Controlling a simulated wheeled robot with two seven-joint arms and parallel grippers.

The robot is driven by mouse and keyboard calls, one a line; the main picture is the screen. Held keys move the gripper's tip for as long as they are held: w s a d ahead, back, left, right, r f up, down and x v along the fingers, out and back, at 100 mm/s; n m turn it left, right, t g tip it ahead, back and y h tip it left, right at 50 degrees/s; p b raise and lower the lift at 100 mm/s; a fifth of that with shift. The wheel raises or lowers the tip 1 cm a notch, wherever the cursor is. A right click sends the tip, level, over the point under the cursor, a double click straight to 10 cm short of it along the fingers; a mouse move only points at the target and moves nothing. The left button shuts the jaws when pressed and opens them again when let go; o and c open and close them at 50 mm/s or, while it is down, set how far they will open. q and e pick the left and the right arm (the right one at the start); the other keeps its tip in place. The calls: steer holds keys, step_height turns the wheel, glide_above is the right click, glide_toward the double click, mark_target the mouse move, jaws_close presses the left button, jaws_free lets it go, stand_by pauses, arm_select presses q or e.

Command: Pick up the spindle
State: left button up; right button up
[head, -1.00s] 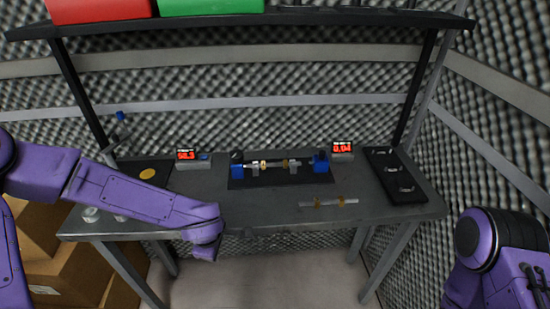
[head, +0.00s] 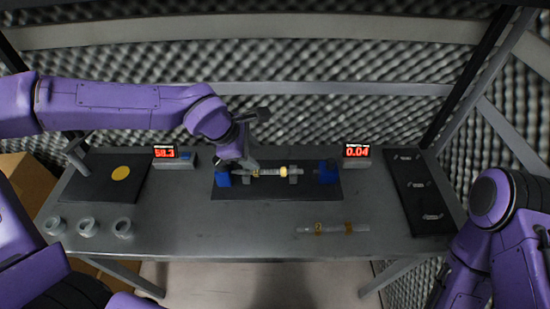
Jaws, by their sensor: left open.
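A metal spindle with yellowish collars (head: 283,171) lies level across a test stand with blue end blocks (head: 328,171) on a black base. My left gripper (head: 248,167) is at the left part of this spindle, pointing down, with its jaws open. The wrist partly hides the left blue block and the spindle's left end. I cannot tell whether the fingers touch the spindle. A second, thin rod with yellowish collars (head: 333,229) lies on the bare bench, front right. My right arm stands at the right edge; its gripper is out of view.
The grey bench (head: 220,232) is clear at front centre. Red displays (head: 165,152) and (head: 357,150) stand behind the test stand. Several metal rings (head: 88,227) sit front left. A black mat (head: 95,180) with a yellow disc is left; a black tray (head: 420,190) is right.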

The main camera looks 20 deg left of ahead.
mark_target(269, 171)
arm_select(q)
steer(key=f, duration=0.1)
steer(key=d+f, duration=0.1)
steer(key=f, duration=0.1)
steer(key=shift+d+f, duration=0.2)
steer(key=x, duration=0.5)
steer(key=shift+w+d+f, duration=0.2)
steer(key=shift+w, duration=0.1)
steer(key=shift+c, duration=0.3)
jaws_close()
